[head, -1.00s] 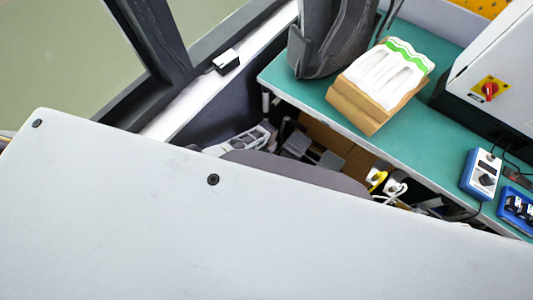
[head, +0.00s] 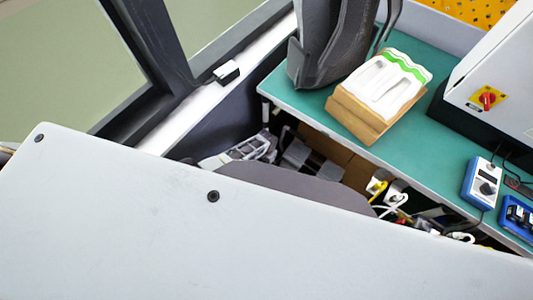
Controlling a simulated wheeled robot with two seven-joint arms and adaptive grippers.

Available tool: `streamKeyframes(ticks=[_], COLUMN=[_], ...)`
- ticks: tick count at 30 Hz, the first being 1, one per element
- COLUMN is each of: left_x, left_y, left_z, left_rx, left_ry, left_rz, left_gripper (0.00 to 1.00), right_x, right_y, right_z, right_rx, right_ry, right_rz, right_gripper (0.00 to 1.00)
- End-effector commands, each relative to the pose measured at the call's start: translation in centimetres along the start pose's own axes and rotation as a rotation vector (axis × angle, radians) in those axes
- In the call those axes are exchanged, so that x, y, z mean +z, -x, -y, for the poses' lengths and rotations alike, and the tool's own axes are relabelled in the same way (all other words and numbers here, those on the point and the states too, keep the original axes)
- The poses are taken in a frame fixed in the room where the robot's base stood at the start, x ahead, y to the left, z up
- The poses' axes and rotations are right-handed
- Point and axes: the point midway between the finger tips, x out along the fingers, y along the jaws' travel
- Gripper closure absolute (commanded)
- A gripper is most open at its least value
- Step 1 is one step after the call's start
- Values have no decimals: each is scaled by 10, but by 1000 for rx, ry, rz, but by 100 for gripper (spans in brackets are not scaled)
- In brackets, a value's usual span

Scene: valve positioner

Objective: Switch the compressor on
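No compressor can be made out for certain. A red rotary switch on a yellow plate (head: 488,98) sits on the front of a light grey cabinet (head: 499,62) at the right of the head view. The switch's setting is too small to read. Neither of my grippers can be made out. A large pale panel fills the foreground and hides much of what lies below.
A green-topped bench (head: 415,140) runs along the right. It holds a wooden block with white packs (head: 382,85), a dark grey curved object (head: 322,45) and a blue meter box (head: 482,182). Cables and plugs (head: 390,195) lie under its edge. A window frame (head: 160,45) stands left.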

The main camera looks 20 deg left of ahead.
Motion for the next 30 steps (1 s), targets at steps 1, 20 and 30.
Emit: streamKeyframes(ticks=[1, 20, 30], left_x=[0, 0, 0], left_y=[2, 38, 62], left_z=[0, 0, 0], left_rx=[0, 0, 0], left_ry=[0, 0, 0], left_rz=[-1, -2, -2], left_gripper=[70, 70, 70], right_x=[0, -1, 0], right_y=[0, 0, 0], right_z=[0, 0, 0], right_rx=[0, 0, 0], right_ry=[0, 0, 0], right_rz=[-1, -1, -1], right_gripper=[65, 65, 65])
